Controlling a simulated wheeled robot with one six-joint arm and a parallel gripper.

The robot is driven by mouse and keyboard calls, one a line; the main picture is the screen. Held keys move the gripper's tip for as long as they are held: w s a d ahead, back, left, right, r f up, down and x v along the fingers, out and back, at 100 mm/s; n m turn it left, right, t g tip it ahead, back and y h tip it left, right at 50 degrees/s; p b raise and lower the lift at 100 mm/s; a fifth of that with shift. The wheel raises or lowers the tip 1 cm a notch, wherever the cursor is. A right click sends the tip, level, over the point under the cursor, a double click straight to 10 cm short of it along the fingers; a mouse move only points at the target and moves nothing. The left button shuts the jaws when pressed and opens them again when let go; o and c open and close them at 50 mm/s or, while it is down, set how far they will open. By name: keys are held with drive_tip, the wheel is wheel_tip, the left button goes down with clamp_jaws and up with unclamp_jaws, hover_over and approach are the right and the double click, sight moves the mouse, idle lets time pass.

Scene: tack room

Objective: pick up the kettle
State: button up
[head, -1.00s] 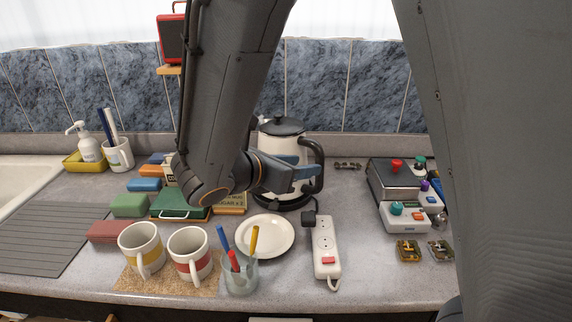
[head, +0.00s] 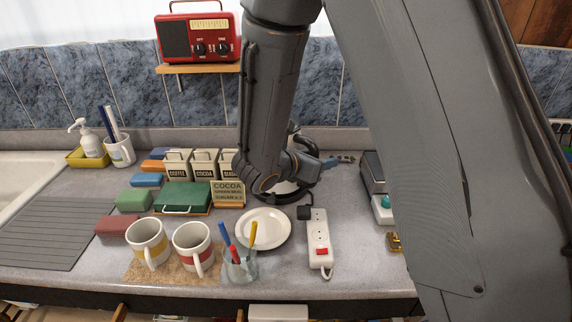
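The kettle (head: 284,187) stands on the counter behind my arm in the head view. The arm hides most of it. A strip of its pale lower body and part of its dark base show below my wrist, and a dark curve like its handle shows above. My gripper (head: 325,162) is at the handle side, to the right of the body, with a blue finger part pointing right. I cannot tell whether the fingers are around the handle or beside it, nor how wide they are.
Canisters (head: 204,166) and a green box (head: 183,196) stand left. A red radio (head: 198,37) sits on a wall shelf. My arm covers much of the right side.

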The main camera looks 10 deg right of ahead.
drive_tip(key=shift+w+d, duration=0.1)
clamp_jaws()
idle(1.3)
drive_tip(key=shift+w+r, duration=0.1)
